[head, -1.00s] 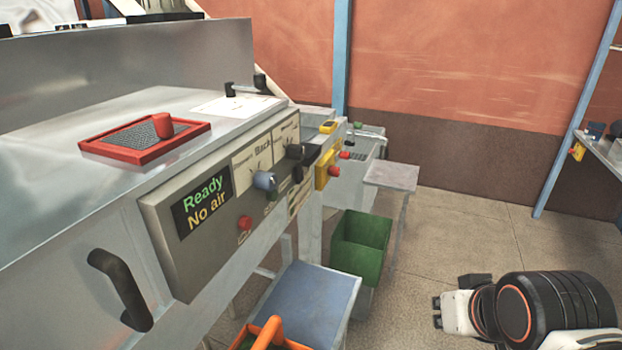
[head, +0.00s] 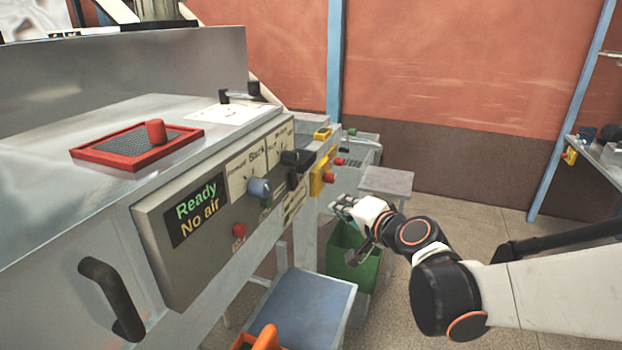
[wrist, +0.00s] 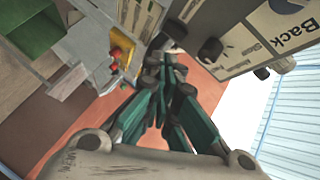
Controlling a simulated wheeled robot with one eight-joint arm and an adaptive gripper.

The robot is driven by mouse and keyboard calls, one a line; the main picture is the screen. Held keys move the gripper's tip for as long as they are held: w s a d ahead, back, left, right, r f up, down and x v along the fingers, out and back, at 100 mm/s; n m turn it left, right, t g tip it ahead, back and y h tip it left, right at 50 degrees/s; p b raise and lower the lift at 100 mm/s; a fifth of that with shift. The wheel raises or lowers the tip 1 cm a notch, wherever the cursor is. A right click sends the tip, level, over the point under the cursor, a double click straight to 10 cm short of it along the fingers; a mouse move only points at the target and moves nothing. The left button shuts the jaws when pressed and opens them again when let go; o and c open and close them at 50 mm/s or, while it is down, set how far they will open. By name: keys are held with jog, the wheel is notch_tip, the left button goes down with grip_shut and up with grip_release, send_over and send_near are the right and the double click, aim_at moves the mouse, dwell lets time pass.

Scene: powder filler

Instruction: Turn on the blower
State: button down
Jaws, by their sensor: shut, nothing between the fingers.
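A grey control panel (head: 155,235) on the metal machine has a display (head: 196,208) reading "Ready" and "No air". Beside it are a grey-blue knob (head: 259,188), a red button (head: 239,230) and a black switch or handle (head: 297,159). Further along is a yellow box (head: 317,183) with a red button (head: 329,177). No control is readably labelled as the blower. My gripper (head: 342,204) is shut and empty, to the right of the yellow box and apart from the panel. In the wrist view its closed fingertips (wrist: 166,62) lie between the yellow box and the panel labelled "Back" (wrist: 278,35).
A green bin (head: 352,262) stands below my gripper. A blue-topped stool or table (head: 305,305) stands in front of the machine, with an orange-handled thing (head: 266,338) near it. A black handle (head: 108,295) juts from the machine. A small grey table (head: 386,182) stands behind.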

aim_at(293, 180)
jog(key=w+f+m+t, duration=0.2)
jog(key=w+f+m, duration=0.1)
jog(key=w, duration=0.3)
jog(key=shift+a+m, duration=0.4)
jog(key=shift+m, duration=0.4)
jog(key=shift+w+f, duration=0.1)
jog(key=shift+w, duration=0.05)
jog(key=s+a+b+x, duration=0.1)
jog(key=a+b+x, duration=0.1)
jog(key=x, duration=1)
jog(key=shift+w+a+b, duration=0.25)
jog(key=shift+a+b, duration=0.2)
jog(key=shift+b, duration=0.35)
